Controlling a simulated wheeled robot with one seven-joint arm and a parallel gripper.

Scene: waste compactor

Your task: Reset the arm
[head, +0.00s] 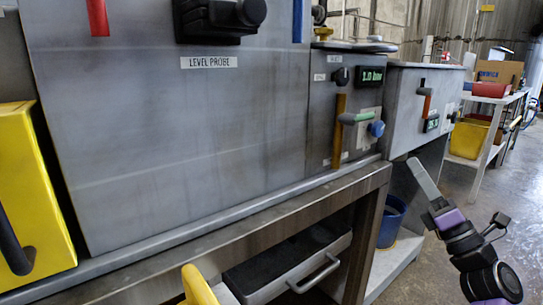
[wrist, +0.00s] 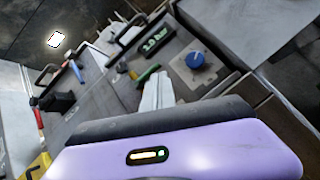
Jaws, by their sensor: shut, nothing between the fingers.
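My gripper (head: 414,165) shows at the right of the head view, its pale grey fingers together and pointing up and left. Nothing shows between them. My arm's purple and black links (head: 468,245) run from it down to the lower right corner. The gripper is in front of the lower bench and the floor, apart from the machine panels. In the wrist view, the pale fingers (wrist: 157,92) also show closed beyond the purple housing. A panel with a blue knob (wrist: 195,60), a green-handled lever (wrist: 148,75) and a green display (wrist: 154,40) lies beyond them.
A large grey panel labelled LEVEL PROBE (head: 209,62) fills the left. A smaller panel with a blue knob (head: 376,129) and green handle (head: 354,118) stands beside it. A drawer (head: 290,270) is under the bench (head: 250,225). Open floor (head: 500,190) lies right.

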